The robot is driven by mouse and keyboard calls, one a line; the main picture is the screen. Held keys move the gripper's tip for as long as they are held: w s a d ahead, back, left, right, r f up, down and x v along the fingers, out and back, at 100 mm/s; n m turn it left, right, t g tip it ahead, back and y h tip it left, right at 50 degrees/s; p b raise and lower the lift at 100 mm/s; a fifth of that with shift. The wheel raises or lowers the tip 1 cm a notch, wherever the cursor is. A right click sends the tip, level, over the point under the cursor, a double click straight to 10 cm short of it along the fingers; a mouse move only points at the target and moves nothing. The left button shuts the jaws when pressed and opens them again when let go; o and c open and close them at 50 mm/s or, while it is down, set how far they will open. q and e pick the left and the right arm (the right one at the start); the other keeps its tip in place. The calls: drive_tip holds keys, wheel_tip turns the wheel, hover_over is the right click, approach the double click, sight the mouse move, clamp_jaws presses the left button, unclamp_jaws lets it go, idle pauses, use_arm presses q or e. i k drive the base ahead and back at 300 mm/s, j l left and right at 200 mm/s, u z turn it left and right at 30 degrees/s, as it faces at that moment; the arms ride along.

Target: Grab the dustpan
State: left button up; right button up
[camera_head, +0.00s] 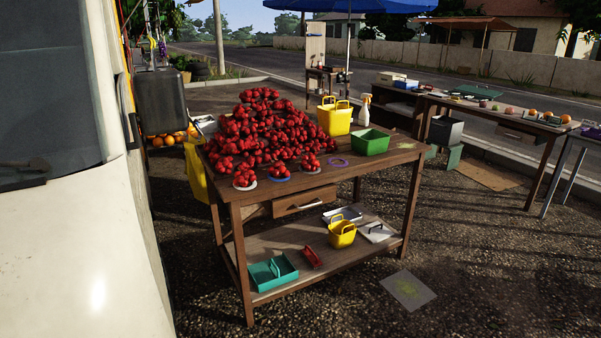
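I cannot clearly make out a dustpan. A small red object (312,257) lies on the lower shelf (262,246) of the wooden table (385,170), right of a teal handled caddy (273,271). It is too small to tell whether it is a dustpan or a brush. A pale flat object (376,232) lies on the same shelf, right of a small yellow basket (342,233); its kind is also unclear. Neither of my grippers is in view.
The tabletop holds a heap of red fruit (265,130), a yellow basket (334,117), a green bin (371,142) and a white spray bottle (364,110). A flat sheet (408,290) lies on the gravel. A white vehicle (75,230) stands close at left. Gravel at front right is clear.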

sight(265, 275)
drive_tip(key=i+l+u, duration=0.1)
drive_tip(key=i, duration=0.35)
drive_tip(key=i+l+u, duration=0.15)
drive_tip(key=i+l, duration=0.15)
drive_tip(key=i, duration=0.15)
drive_tip(key=i+l+u, duration=0.1)
drive_tip(key=i+l, duration=0.2)
drive_tip(key=i, duration=0.15)
